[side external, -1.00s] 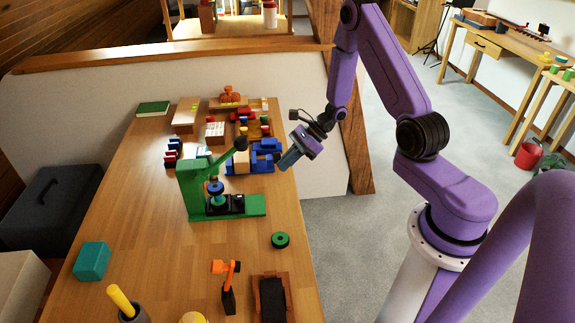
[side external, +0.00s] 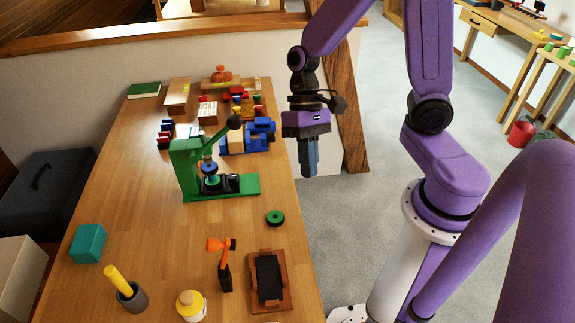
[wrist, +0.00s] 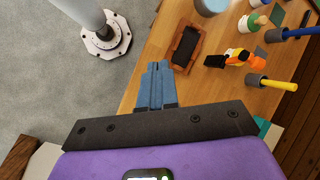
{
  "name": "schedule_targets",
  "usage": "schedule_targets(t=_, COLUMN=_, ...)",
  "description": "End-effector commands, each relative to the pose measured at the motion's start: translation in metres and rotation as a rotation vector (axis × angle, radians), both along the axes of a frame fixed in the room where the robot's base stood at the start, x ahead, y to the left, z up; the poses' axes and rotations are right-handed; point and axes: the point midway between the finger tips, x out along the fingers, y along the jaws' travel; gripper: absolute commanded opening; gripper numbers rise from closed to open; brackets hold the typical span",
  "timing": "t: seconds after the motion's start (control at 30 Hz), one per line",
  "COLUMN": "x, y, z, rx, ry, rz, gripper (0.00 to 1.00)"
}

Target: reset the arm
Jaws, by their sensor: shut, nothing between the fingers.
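My gripper (side external: 309,170) hangs in the air just off the table's right edge in the side external view, fingers pointing down. Its blue fingers are shut with nothing between them. In the wrist view, the closed fingers (wrist: 155,72) point toward the table edge. The wooden table (side external: 150,225) lies to the left of my gripper. My gripper touches nothing.
Nearest on the table are a green press (side external: 187,170), a green ring (side external: 275,217), a blue block assembly (side external: 262,134), an orange tool (side external: 222,262) and a dark-padded wooden tray (side external: 285,300). A timber post (side external: 354,140) stands behind my gripper. Open carpet (side external: 345,240) lies right of the table.

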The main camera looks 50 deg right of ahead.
Motion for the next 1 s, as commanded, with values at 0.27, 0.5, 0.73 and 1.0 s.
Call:
schedule_targets(t=0.27, x=-0.056, y=-0.012, z=0.024, rx=-0.051, ry=-0.219, rz=0.525, gripper=0.0)
schedule_targets(t=0.5, x=-0.086, y=-0.028, z=0.042, rx=-0.08, ry=-0.424, rz=0.928, gripper=0.0)
schedule_targets(t=0.73, x=-0.096, y=-0.036, z=0.052, rx=-0.092, ry=-0.551, rz=1.145, gripper=0.0)
schedule_targets(t=1.0, x=-0.097, y=-0.037, z=0.053, rx=-0.095, ry=-0.574, rz=1.181, gripper=0.0)
